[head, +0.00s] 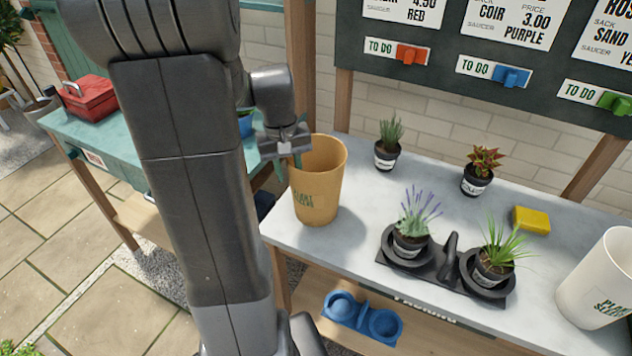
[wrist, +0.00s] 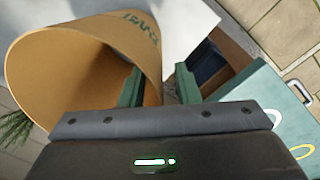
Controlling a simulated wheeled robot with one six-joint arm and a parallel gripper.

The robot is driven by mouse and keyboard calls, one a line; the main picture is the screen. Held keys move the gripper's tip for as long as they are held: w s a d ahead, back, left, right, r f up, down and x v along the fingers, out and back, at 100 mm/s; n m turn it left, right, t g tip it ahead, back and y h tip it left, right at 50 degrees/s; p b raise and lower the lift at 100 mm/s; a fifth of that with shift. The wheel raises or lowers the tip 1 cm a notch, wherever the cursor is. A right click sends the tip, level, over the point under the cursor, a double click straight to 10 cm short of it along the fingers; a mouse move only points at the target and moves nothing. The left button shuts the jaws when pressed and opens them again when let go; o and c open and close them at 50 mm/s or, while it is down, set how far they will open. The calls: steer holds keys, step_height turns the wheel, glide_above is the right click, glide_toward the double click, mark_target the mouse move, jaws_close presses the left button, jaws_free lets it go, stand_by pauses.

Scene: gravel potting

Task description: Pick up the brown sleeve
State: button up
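The brown sleeve (head: 318,190), a tan tapered pot with green lettering, stands upright at the left end of the grey-white table in the head view. In the wrist view the brown sleeve (wrist: 75,65) fills the left side, its wide mouth facing the camera. My gripper (head: 289,162) is at its left rim. In the wrist view my gripper (wrist: 158,88) has its green fingers apart. The left finger appears inside the mouth and the right one outside, with the wall between them. A gap shows outside the wall, so it is not clamped.
Potted plants stand on the table (head: 340,250), two of them in a black double tray (head: 447,275). A yellow block (head: 531,221) and a white sleeve (head: 602,280) are to the right. A blue double saucer (head: 362,318) lies on the lower shelf. A teal bench with a red toolbox (head: 90,97) is left.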

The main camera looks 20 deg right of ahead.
steer(key=shift+f, duration=0.8)
jaws_close()
steer(key=shift+r, duration=0.15)
